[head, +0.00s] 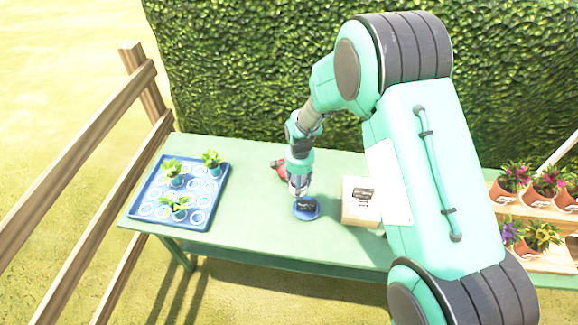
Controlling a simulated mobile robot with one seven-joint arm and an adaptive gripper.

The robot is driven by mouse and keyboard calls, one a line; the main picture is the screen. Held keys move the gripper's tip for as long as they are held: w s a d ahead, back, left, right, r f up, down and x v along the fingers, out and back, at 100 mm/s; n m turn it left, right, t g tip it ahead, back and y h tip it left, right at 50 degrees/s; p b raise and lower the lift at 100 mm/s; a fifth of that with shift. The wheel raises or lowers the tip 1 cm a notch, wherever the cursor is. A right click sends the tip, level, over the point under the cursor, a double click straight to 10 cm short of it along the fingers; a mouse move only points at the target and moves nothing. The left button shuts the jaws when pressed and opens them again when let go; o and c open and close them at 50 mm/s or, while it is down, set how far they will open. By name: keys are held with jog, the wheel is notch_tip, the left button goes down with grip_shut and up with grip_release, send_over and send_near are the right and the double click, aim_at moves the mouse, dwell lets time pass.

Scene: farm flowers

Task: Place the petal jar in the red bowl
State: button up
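My gripper (298,190) points down over the middle of the green table. It is small in this view, and I cannot tell whether it is open or shut, or whether it holds anything. A red object (279,168), possibly the red bowl, shows partly behind my gripper on its left side; the rest is hidden. A round blue dish (306,213) sits just below and in front of the gripper tip, with a dark label-like patch at it. I cannot make out the petal jar with certainty.
A blue tray (139,208) with several small potted plants is at the table's left. A pale box (354,214) with a dark label stands right of the dish. Flower pots (512,184) stand on a wooden rack at far right. A hedge (250,70) lies behind, a wooden fence (95,140) left.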

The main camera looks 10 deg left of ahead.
jog(key=w+a, duration=0.3)
jog(key=w, duration=0.4)
jog(key=w+a+f+b, duration=0.1)
jog(key=w+a, duration=0.2)
jog(key=w, duration=0.4)
jog(key=shift+w+a+f, duration=0.15)
jog(key=shift+w+f, duration=0.1)
jog(key=shift+w, duration=0.05)
jog(key=shift+f+b, duration=0.3)
jog(key=shift+f, duration=1.45)
jog(key=shift+f, duration=0.6)
jog(key=o, duration=1.4)
jog(key=shift+c, duration=0.2)
jog(key=shift+r, duration=0.1)
notch_tip(320, 180, up, 13)
jog(key=p, duration=0.1)
